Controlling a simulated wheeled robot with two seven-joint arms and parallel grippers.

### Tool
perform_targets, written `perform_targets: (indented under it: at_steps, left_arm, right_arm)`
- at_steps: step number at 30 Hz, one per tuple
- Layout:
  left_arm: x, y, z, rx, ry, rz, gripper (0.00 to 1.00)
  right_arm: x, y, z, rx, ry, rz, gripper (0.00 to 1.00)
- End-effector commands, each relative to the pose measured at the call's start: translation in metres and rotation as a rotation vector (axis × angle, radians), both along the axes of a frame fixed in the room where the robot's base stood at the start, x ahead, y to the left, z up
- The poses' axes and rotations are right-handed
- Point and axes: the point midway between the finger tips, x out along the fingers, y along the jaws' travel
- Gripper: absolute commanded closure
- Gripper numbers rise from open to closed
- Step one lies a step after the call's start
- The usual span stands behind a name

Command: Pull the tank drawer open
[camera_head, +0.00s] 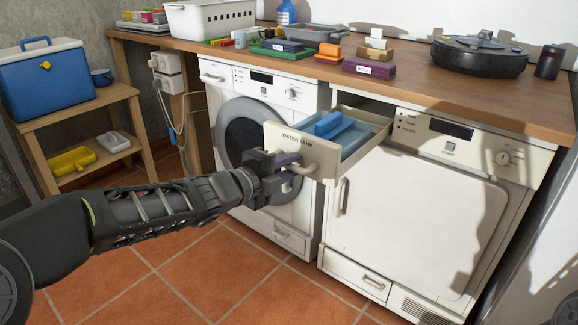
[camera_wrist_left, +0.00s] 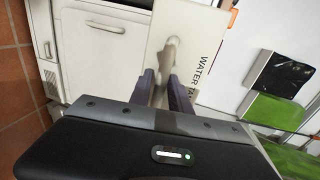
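The tank drawer (camera_head: 304,151), with a pale front marked "WATER TANK", stands well out from the top left of the right-hand white machine (camera_head: 425,205). A blue piece (camera_head: 335,129) lies inside it. The drawer front also shows in the left wrist view (camera_wrist_left: 185,40). Its pale handle (camera_wrist_left: 168,58) runs between the two fingers of my left gripper (camera_wrist_left: 163,92), which look closed on it from both sides. In the head view the left gripper (camera_head: 285,172) is at the drawer's front, partly covering the handle. My right gripper is not in view.
A washing machine (camera_head: 245,120) with a round door stands to the left. The wooden worktop (camera_head: 410,85) above carries boxes, a white basket (camera_head: 210,18) and a dark round pan (camera_head: 480,55). A wooden shelf (camera_head: 105,95) holds a blue cooler (camera_head: 45,78). The tiled floor in front is clear.

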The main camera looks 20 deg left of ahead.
Motion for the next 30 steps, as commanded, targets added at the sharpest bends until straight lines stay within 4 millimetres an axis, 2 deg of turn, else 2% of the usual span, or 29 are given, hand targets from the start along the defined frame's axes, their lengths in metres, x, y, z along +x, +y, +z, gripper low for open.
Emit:
perform_targets:
  at_steps: [5,16,20,30]
  left_arm:
    - [-0.014,0.006,0.006,0.0,-0.002,0.001,0.77]
    - [-0.064,0.026,0.017,0.0,0.0,0.003,0.77]
    - [-0.07,0.028,0.016,0.0,0.001,0.001,0.77]
    - [-0.07,0.028,0.015,0.0,0.001,0.001,0.77]
  right_arm:
    - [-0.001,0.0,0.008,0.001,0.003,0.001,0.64]
    - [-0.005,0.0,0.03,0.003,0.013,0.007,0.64]
    - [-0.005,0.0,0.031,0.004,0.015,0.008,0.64]
    - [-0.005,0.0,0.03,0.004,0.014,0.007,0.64]
